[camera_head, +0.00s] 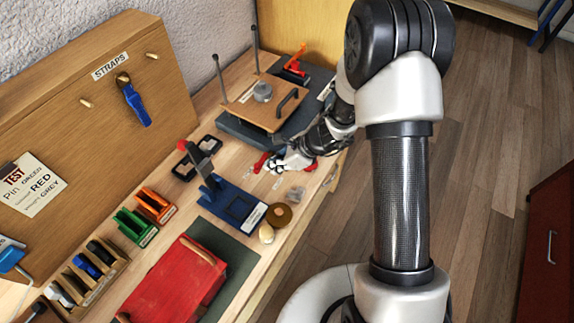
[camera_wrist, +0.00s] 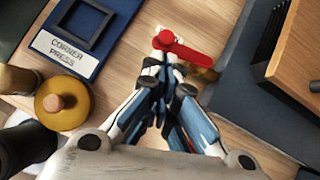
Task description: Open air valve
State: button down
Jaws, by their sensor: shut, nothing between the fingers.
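The air valve shows in the wrist view as a red lever (camera_wrist: 185,49) with a rounded end at its left, over a partly hidden brass body (camera_wrist: 207,74). My gripper (camera_wrist: 161,66) is shut and empty. Its fingertips are just below the lever's rounded end in that picture; I cannot tell whether they touch it. In the head view my gripper (camera_head: 273,165) is low over the bench, with a red piece (camera_head: 261,161) at its fingertips and more red beside it. The gripper hides part of the valve there.
A blue corner press (camera_head: 236,206) stands nearby, with a round brass-coloured piece (camera_head: 279,214) beside it. A wooden board with a handle (camera_head: 264,100) lies on a dark base behind the gripper. A red box (camera_head: 178,283) is at the front.

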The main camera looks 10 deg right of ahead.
aim_at(257, 170)
jog(key=shift+w+a+f, duration=0.1)
jog(key=shift+w+a, duration=0.05)
jog(key=shift+a, duration=0.3)
jog(key=shift+w+a+f+b, duration=0.1)
jog(key=shift+a+f+b, duration=0.1)
jog(key=shift+a+b, duration=0.75)
jog(key=shift+w+d+r+p, duration=0.1)
jog(key=shift+d+p, duration=0.1)
jog(key=shift+d, duration=0.15)
jog(key=shift+w+d+p, duration=0.1)
jog(key=shift+d+p, duration=0.05)
jog(key=shift+d, duration=0.45)
jog(key=s+f+p+v, duration=0.1)
jog(key=p+v, duration=0.3)
jog(key=v, duration=0.8)
jog(key=shift+s+d+r, duration=0.25)
jog(key=shift+s+d, duration=0.35)
jog(key=shift+s, duration=0.1)
